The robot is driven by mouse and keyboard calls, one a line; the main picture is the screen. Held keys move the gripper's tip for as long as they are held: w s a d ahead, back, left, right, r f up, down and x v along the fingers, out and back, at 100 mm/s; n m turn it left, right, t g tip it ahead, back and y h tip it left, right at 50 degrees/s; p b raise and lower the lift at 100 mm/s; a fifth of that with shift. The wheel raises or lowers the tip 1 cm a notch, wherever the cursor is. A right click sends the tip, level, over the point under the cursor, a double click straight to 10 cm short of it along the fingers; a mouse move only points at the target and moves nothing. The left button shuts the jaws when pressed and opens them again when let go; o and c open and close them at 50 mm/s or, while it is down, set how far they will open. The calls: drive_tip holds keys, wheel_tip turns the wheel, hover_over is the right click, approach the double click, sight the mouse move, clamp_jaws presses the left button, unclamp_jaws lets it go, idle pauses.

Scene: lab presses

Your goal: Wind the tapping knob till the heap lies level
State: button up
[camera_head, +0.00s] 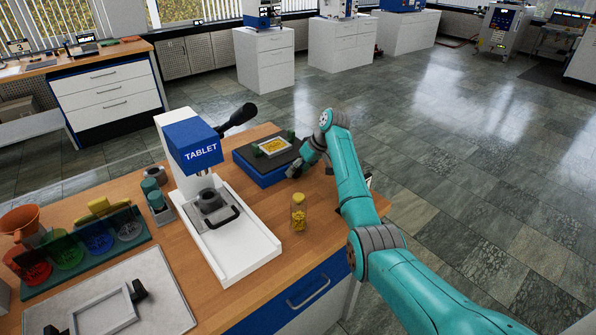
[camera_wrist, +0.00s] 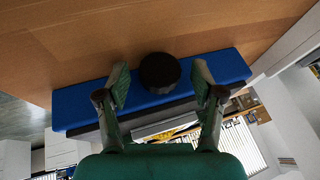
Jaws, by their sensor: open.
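A blue box with a dark top (camera_head: 262,172) stands at the far right end of the wooden bench. A small pale-rimmed tray (camera_head: 258,152) on it holds a yellow heap (camera_head: 273,145); how level the heap is cannot be told. In the wrist view a round black knob (camera_wrist: 160,72) stands out from the blue box (camera_wrist: 75,108). My gripper (camera_wrist: 161,76) is open, with one finger on each side of the knob and a gap on both sides. In the head view my gripper (camera_head: 300,166) is at the box's right side, where the knob is not clear.
A white tablet press (camera_head: 245,258) with a black lever stands left of the box. A jar with yellow contents (camera_head: 299,213) stands on the bench near my arm. Coloured dishes, a funnel and a grey board (camera_head: 165,300) fill the left part.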

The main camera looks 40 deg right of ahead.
drive_tip(key=v, duration=1.1)
drive_tip(key=shift+r, duration=0.35)
drive_tip(key=shift+s+d, duration=0.15)
